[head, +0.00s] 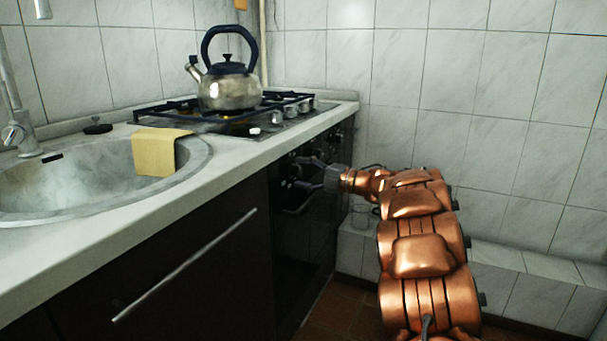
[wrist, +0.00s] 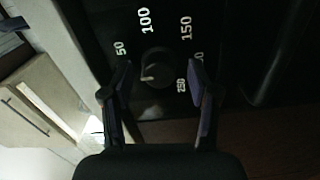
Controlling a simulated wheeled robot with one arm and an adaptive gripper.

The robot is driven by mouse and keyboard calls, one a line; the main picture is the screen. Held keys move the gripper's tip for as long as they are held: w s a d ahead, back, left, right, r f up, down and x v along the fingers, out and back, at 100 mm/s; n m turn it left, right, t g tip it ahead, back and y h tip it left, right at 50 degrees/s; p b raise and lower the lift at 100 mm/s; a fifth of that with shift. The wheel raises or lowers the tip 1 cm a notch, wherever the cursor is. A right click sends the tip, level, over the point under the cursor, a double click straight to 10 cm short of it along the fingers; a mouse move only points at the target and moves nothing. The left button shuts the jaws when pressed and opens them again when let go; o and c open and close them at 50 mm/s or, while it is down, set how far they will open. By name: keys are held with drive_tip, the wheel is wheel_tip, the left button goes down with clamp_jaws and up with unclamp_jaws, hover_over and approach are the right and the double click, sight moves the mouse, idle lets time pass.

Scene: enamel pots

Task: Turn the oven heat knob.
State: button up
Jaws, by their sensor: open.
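The oven heat knob (wrist: 160,75) is dark and round on the black oven front in the wrist view. A pale pointer mark on it points to the left and slightly down. White numbers 50, 100, 150 and 250 ring it, and another number is partly hidden by the right finger. My gripper (wrist: 160,66) is open, with one finger on each side of the knob. I cannot tell whether either finger touches it. In the head view my gripper (head: 312,172) is at the oven's control panel, and it hides most of the knob.
A kettle (head: 230,85) stands on the gas hob (head: 300,108) above the oven. A yellow cloth (head: 160,150) hangs over the rim of the sink (head: 80,180). A cupboard handle (head: 185,265) runs along the dark front at left. A tiled ledge (head: 520,270) lies at right.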

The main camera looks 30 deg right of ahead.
drive_tip(key=shift+s+d, duration=0.1)
drive_tip(key=v, duration=1.1)
drive_tip(key=shift+s+d, duration=0.2)
drive_tip(key=shift+s, duration=0.15)
